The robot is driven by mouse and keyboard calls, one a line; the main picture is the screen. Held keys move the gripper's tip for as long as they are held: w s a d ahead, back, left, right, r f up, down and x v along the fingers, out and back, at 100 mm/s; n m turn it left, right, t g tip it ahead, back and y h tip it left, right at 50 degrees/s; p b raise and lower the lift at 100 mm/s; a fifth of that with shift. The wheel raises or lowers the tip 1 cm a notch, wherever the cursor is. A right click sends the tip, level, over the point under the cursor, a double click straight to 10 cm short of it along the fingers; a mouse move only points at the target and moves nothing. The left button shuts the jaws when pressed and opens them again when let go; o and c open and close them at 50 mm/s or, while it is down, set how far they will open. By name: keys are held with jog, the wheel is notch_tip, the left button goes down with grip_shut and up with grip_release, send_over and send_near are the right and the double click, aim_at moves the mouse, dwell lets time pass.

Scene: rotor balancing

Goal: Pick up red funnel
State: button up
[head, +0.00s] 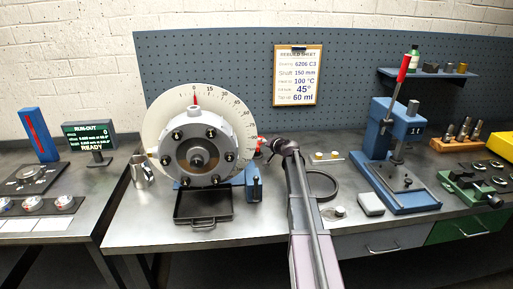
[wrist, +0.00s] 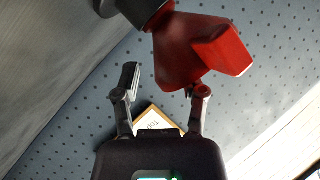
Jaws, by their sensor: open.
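The red funnel (wrist: 181,48) is large in the wrist view, just beyond my fingertips, with a block-like red part jutting to the right. Its upper end meets a dark cylinder (wrist: 143,8). My gripper (wrist: 163,84) is open, with one finger to the left of the funnel and the other by its lower edge; I cannot tell whether that finger touches it. In the head view a small red patch of the funnel (head: 260,144) shows just right of the dial, beside my gripper (head: 272,148). Most of it is hidden there.
The rotor with its round dial (head: 154,130) stands close to the left of my gripper, with a black tray (head: 203,220) below it. A black ring (head: 335,190) and a blue press (head: 408,130) are to the right. The pegboard (head: 220,60) is behind.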

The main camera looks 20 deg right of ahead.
jog(key=shift+x, duration=0.8)
grip_shut()
